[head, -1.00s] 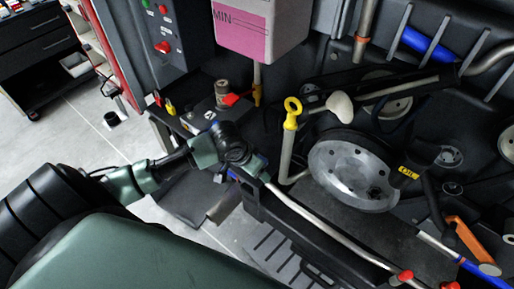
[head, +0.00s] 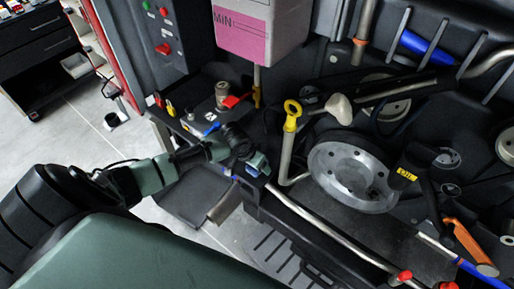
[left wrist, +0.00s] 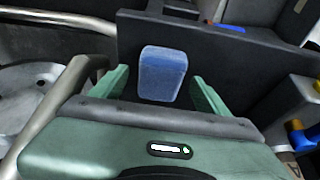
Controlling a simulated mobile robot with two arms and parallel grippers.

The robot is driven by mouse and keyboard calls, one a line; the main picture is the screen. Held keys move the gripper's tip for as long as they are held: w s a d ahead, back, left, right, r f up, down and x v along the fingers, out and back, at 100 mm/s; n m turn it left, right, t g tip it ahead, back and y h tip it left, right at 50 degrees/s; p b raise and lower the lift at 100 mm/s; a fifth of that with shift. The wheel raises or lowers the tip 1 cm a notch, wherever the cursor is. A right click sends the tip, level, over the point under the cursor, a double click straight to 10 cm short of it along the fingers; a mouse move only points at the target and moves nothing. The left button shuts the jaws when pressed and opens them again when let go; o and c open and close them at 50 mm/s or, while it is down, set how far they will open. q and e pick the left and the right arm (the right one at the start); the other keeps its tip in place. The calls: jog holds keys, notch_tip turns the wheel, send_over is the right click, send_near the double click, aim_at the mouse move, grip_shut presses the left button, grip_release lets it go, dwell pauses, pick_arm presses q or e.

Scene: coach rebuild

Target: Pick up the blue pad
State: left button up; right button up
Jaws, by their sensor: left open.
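The blue pad (left wrist: 162,74) is a small block with rounded edges. In the left wrist view it stands upright against a dark panel (left wrist: 225,55), between the green fingers of my left gripper (left wrist: 160,84). The fingers are open, with a gap on each side of the pad. In the head view my left gripper (head: 256,166) is at the dark ledge beside the silver rail. A small blue patch shows at its tip, mostly covered by the gripper. My right gripper is not in view.
A yellow-ringed dipstick (head: 291,115) and a round metal pulley (head: 350,172) stand to the right. A battery-like box with a red cap (head: 233,101) is behind.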

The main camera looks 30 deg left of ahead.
pick_arm(q)
jog(key=c, duration=1.4)
notch_tip(320, 180, up, 10)
jog(key=shift+r+b, duration=0.1)
jog(key=shift+b, duration=0.25)
